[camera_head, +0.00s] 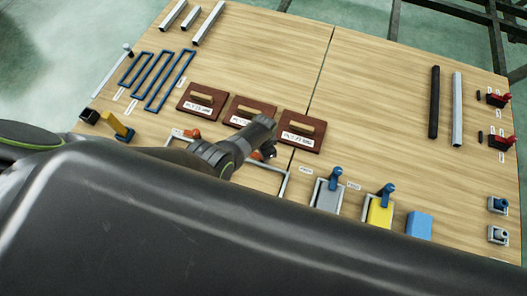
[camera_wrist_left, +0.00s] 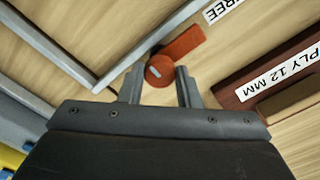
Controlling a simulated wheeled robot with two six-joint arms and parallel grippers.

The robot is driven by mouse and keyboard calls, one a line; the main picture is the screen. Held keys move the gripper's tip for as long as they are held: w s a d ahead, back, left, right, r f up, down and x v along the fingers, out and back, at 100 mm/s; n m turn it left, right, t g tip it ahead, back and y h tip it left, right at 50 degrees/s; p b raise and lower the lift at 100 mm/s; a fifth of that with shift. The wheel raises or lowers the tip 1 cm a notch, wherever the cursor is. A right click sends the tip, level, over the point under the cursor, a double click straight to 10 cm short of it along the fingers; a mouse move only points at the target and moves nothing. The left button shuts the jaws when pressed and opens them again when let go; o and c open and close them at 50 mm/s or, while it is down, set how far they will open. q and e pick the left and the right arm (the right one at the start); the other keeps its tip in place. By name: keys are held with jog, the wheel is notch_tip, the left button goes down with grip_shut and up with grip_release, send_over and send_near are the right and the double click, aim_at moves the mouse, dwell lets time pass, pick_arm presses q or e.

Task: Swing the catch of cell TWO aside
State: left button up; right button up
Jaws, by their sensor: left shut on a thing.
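My left gripper (camera_wrist_left: 160,85) is shut on the orange-red catch (camera_wrist_left: 178,52), with its fingers on either side of the round end. In the head view the gripper (camera_head: 268,150) is small and partly hides this catch. The catch lies beside a grey frame (camera_wrist_left: 165,30); a label ending in "REE" (camera_wrist_left: 222,8) is near it. Another orange catch (camera_head: 192,133) is farther left in the head view, by another grey frame (camera_head: 176,136). I cannot read the word TWO in either view. My right gripper is not in view.
Three brown boards with handles stand behind the gripper; one (camera_head: 301,132) is close by. Grey (camera_head: 327,198) and yellow (camera_head: 379,213) blocks with blue knobs stand to the right. My dark arm hides the table's front.

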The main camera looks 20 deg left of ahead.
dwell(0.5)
pick_arm(q)
jog(key=o, duration=1)
jog(key=shift+c, duration=0.2)
notch_tip(320, 180, up, 6)
jog(key=p, duration=0.4)
jog(key=shift+r+p, duration=0.25)
jog(key=shift+p, duration=0.1)
notch_tip(320, 180, up, 11)
jog(key=p, duration=0.3)
jog(key=shift+p, duration=0.4)
jog(key=shift+f, duration=0.1)
